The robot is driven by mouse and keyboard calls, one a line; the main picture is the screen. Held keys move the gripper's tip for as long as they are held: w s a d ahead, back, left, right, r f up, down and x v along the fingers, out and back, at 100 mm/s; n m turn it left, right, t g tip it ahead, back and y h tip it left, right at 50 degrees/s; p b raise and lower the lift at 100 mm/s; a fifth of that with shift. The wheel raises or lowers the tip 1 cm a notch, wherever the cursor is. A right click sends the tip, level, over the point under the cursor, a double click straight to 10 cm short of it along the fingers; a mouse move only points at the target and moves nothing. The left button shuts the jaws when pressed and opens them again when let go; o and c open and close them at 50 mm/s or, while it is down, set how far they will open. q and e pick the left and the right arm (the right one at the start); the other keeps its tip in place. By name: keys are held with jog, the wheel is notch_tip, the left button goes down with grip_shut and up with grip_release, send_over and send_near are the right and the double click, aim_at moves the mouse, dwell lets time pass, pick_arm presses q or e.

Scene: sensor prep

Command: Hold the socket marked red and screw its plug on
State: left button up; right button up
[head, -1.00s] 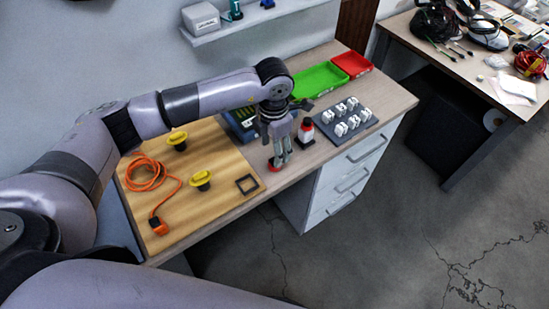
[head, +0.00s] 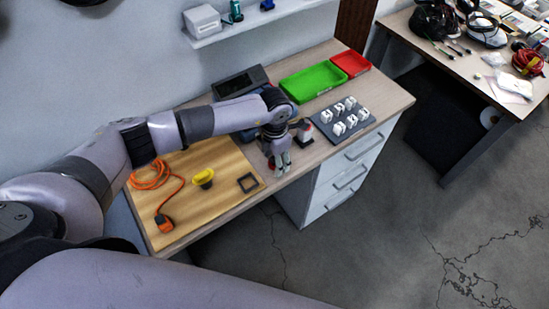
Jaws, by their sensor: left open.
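My left gripper (head: 279,167) points down, open, at the front edge of the bench, right of the wooden board. A small red thing (head: 271,163) shows at its fingers; I cannot tell whether this is the socket marked red, or whether the fingers touch it. An orange cable (head: 150,174) lies coiled on the board and ends in an orange and dark connector (head: 165,223) at the front left. A yellow fitting (head: 203,178) stands mid-board. I cannot identify the plug for certain. My right gripper is not in view.
Beyond are a grey rack of white pieces (head: 372,119), a green tray (head: 313,84), a red tray (head: 351,64) and a dark device (head: 241,82).

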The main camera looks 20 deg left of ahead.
pick_arm(q)
jog(key=shift+f, duration=0.1)
jog(key=shift+c, duration=0.6)
jog(key=c, duration=0.7)
notch_tip(320, 180, up, 20)
jog(key=b, duration=0.5)
